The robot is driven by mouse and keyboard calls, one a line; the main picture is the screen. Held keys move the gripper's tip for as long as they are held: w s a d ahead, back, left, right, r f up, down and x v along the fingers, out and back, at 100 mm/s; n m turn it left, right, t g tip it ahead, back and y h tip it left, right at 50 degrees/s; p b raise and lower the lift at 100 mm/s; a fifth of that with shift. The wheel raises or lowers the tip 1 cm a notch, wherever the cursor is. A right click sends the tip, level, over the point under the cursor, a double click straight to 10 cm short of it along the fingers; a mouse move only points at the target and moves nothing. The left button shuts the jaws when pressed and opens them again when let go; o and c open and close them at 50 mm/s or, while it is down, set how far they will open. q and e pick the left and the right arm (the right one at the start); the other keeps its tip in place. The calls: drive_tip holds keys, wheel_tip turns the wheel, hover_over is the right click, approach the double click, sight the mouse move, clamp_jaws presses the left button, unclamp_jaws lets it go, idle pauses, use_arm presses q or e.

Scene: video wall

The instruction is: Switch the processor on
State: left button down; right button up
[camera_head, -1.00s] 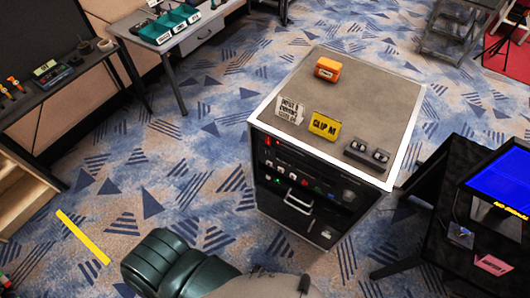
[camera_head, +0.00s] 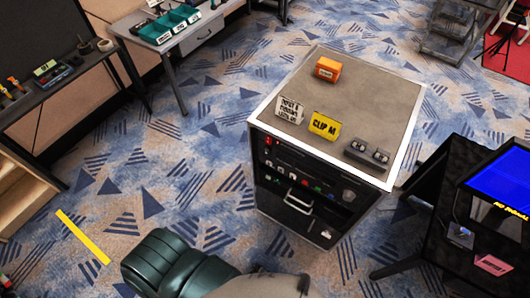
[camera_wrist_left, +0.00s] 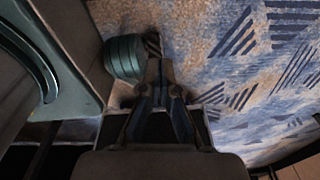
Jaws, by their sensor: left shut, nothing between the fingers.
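A dark rack cabinet (camera_head: 272,205) with a grey top stands in the middle of the head view. Its front holds units with small red, green and white lights and buttons (camera_head: 304,182), and a pale handle (camera_head: 298,201). Which unit is the processor, and whether it is on, I cannot tell. My left gripper (camera_wrist_left: 160,75) shows in the left wrist view, shut and empty, with patterned carpet beyond it. It is apart from the cabinet, which I do not make out in that view. My right gripper is in neither view.
On the cabinet top are an orange box (camera_head: 327,69), a white sign (camera_head: 290,109), a yellow "CLIP M" sign (camera_head: 324,125) and a small dark device (camera_head: 367,153). A black desk with a blue screen (camera_head: 503,181) stands at right.

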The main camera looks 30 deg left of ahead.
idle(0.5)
use_arm(q)
drive_tip(key=w+a+r+m+t, duration=0.15)
drive_tip(key=w+a+r, duration=0.3)
drive_tip(key=w, duration=0.45)
drive_tip(key=w+a+r+t, duration=0.3)
drive_tip(key=w+a+r, duration=0.15)
drive_tip(key=w, duration=0.45)
drive_tip(key=w+a+r+m+t, duration=0.1)
drive_tip(key=w+a+r+t, duration=0.15)
drive_tip(key=w+r, duration=0.55)
drive_tip(key=w+d+r+m+t, duration=0.1)
drive_tip(key=w+r, duration=0.4)
drive_tip(key=r, duration=0.3)
drive_tip(key=w+d+r+m+t+h, duration=0.1)
drive_tip(key=w+r, duration=0.3)
drive_tip(key=r, duration=0.4)
drive_tip(key=w+d+r+m+t+h+b, duration=0.1)
drive_tip(key=w+d+r+m+t, duration=0.1)
drive_tip(key=w+r, duration=0.3)
wheel_tip(320, 180, up, 4)
drive_tip(key=shift+w+m, duration=0.35)
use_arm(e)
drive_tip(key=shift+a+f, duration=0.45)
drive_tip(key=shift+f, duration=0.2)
use_arm(q)
drive_tip(key=shift+w, duration=0.1)
